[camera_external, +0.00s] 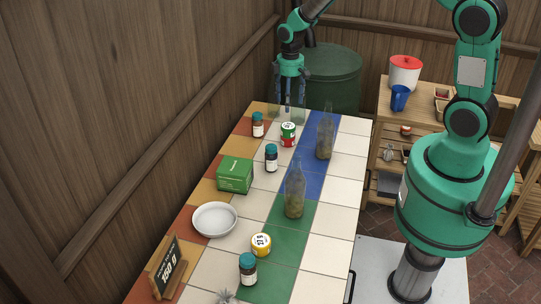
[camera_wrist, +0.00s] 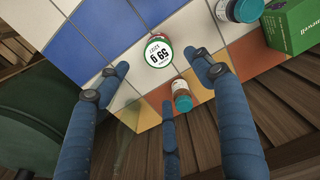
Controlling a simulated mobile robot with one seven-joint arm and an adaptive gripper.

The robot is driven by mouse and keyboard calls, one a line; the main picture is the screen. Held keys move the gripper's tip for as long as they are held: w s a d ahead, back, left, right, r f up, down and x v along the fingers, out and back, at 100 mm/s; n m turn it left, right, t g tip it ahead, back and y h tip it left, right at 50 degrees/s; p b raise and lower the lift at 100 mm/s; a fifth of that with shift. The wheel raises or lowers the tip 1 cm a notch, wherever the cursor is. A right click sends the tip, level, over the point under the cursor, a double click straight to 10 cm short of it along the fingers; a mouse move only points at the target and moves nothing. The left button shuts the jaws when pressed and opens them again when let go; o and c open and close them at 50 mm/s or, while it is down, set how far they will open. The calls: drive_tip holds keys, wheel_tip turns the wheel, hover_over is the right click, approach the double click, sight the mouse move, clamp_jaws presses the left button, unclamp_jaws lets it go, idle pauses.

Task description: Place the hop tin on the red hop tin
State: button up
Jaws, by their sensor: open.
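A yellow tin (camera_external: 261,244) with a white lid stands near the table's front end, well away from my gripper. My gripper (camera_external: 289,104) is open, pointing down above the far end near the red tin. In the wrist view its blue fingers (camera_wrist: 160,64) are spread around the lid in the picture, and I see no object held.
A green box (camera_external: 235,174), white bowl (camera_external: 215,220), glass bottles (camera_external: 325,137), (camera_external: 295,193), another jar (camera_external: 248,270) and a price board (camera_external: 168,267) stand on the table. A wooden wall (camera_external: 120,110) borders its left side.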

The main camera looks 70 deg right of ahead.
drive_tip(key=s+a+r+t, duration=0.1)
drive_tip(key=s+a+r, duration=0.3)
drive_tip(key=r, duration=0.5)
drive_tip(key=s+a+r+t, duration=0.1)
drive_tip(key=s+a+r, duration=0.1)
drive_tip(key=a+r, duration=0.5)
drive_tip(key=s+a+r+t, duration=0.1)
drive_tip(key=s+a+r, duration=0.25)
drive_tip(key=r, duration=0.65)
drive_tip(key=s+a+r+t, duration=0.1)
drive_tip(key=s+a+r, duration=0.2)
drive_tip(key=s, duration=0.4)
drive_tip(key=s+a+r+m, duration=0.1)
drive_tip(key=s+a+r, duration=0.2)
drive_tip(key=s+a, duration=0.2)
drive_tip(key=s+a+r+t, duration=0.1)
drive_tip(key=s+a+r, duration=0.2)
drive_tip(key=s, duration=0.5)
drive_tip(key=shift+s+a+r+t, duration=0.15)
drive_tip(key=shift+s+a+t, duration=0.2)
drive_tip(key=shift+a, duration=0.25)
wheel_tip(320, 180, down, 2)
drive_tip(key=shift+f+b, duration=0.1)
drive_tip(key=shift+b, duration=0.95)
